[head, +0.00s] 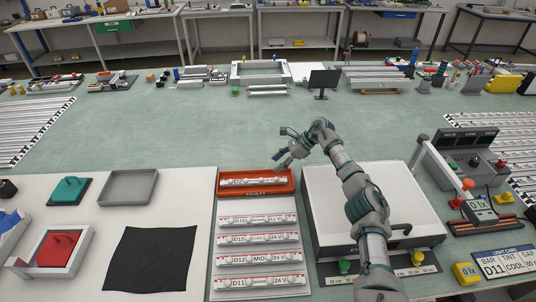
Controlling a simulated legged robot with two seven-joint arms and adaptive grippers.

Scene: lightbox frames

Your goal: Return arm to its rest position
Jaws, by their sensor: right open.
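My right arm comes in from the bottom right and reaches over a white lightbox (325,205). My right gripper (281,149) is open and empty, with its fingers pointing left. It hovers just beyond an orange-red tray (284,190) that holds one labelled light bar (250,181). I cannot tell its exact height above the table. My arm hides part of the white lightbox. My left gripper is not in view.
A grey rack (222,226) holds several labelled bars. A black cloth (152,258), a grey tray (128,199) and a red block (58,249) lie left. A control console (466,150) stands right. A small monitor (323,80) stands at the back. The green mat's middle (180,130) is clear.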

